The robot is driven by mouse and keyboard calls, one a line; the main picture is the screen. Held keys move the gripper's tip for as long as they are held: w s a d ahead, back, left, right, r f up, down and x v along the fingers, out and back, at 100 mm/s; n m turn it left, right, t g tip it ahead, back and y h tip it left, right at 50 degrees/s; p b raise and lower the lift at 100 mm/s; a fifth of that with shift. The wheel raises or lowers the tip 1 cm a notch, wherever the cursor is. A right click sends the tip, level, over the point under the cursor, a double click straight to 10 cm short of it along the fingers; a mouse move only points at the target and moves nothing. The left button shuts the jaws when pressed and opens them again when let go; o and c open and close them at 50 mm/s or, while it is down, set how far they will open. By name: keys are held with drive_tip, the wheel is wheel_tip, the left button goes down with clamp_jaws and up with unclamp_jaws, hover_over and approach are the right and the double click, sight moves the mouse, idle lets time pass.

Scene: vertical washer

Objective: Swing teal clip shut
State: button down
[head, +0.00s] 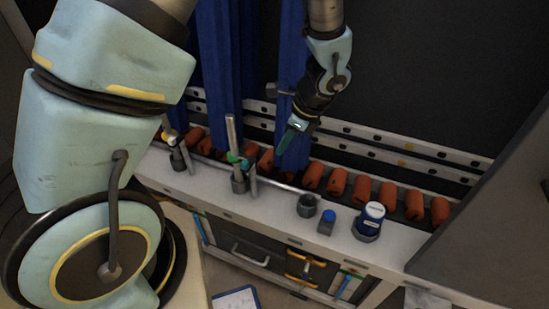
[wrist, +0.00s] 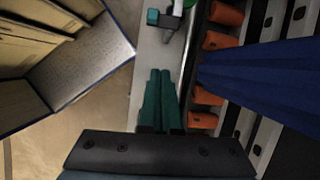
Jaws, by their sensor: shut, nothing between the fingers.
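The teal clip (head: 245,164) is small and sits on an upright metal post standing on the white ledge in the head view. A green part (head: 232,157) is beside it on the same post. In the wrist view a teal block (wrist: 152,17) sticks out to the left of a grey holder at the top. My gripper (head: 284,147) is to the right of the clip and apart from it. Its green fingers (wrist: 161,98) lie together with nothing between them, pointing toward the holder. The clip's exact angle is too small to tell.
Blue curtain-like strips (head: 292,150) hang close by my gripper. Orange rollers (head: 338,181) line the back of the ledge (head: 280,215). A dark cup (head: 308,205), a blue-topped block (head: 327,221) and a blue-and-white container (head: 370,220) stand to the right. Another post (head: 176,155) stands left.

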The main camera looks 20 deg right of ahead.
drive_tip(key=v, duration=0.3)
drive_tip(key=shift+r, duration=0.1)
drive_tip(key=shift+w, duration=0.1)
idle(0.3)
drive_tip(key=w+a+r+n+h, duration=0.1)
drive_tip(key=a+r+n, duration=0.2)
drive_tip(key=a+n, duration=0.5)
drive_tip(key=w+a+r+n+h, duration=0.1)
drive_tip(key=a+r+n, duration=0.2)
drive_tip(key=a+n, duration=0.5)
drive_tip(key=w+a+r+n+g+h, duration=0.1)
drive_tip(key=a+r+n, duration=0.2)
drive_tip(key=a+n, duration=0.5)
drive_tip(key=a, duration=0.3)
drive_tip(key=shift+w+a+h, duration=0.25)
drive_tip(key=shift+a+h, duration=0.05)
drive_tip(key=shift+a, duration=0.05)
drive_tip(key=shift+r, duration=0.1)
